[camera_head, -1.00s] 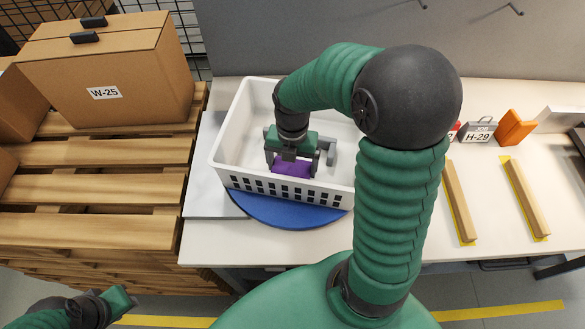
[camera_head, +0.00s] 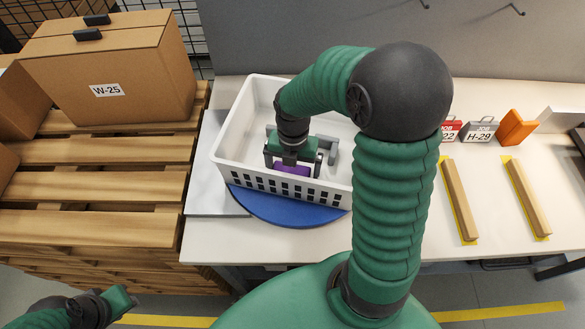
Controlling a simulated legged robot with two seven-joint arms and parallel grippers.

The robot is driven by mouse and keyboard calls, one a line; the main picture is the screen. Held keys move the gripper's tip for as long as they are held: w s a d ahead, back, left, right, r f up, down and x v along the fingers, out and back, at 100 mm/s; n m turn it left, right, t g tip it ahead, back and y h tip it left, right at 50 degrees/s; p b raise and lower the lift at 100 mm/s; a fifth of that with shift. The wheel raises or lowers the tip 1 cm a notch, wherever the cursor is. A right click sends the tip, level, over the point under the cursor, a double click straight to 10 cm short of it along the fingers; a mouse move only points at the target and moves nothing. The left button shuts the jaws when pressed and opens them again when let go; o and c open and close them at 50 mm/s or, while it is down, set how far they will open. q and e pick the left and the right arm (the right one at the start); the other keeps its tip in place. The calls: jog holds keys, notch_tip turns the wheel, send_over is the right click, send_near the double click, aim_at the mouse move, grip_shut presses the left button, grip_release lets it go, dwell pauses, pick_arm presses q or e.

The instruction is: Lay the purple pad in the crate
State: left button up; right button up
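The purple pad (camera_head: 292,170) is inside the white crate (camera_head: 233,140), close to its front wall, which hides the pad's lower part. My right gripper (camera_head: 293,162) reaches down into the crate over the pad. Its fingers are spread, one at each side of the pad, with a narrow gap seeming to show between them and the pad. I cannot see whether the pad lies flat on the crate floor. My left gripper (camera_head: 121,299) is at the bottom left, away from the crate, and its finger opening cannot be made out.
The crate stands on a blue round base (camera_head: 285,210) on the white table. A grey divider (camera_head: 331,152) shows inside the crate. Two wooden strips (camera_head: 460,200) (camera_head: 527,197) lie at right, with tags and an orange block (camera_head: 517,127) behind. A carton (camera_head: 110,75) sits on pallets at left.

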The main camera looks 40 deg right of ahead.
aim_at(293, 169)
notch_tip(293, 169, up, 12)
jog(key=p, duration=0.2)
jog(key=shift+w, duration=0.1)
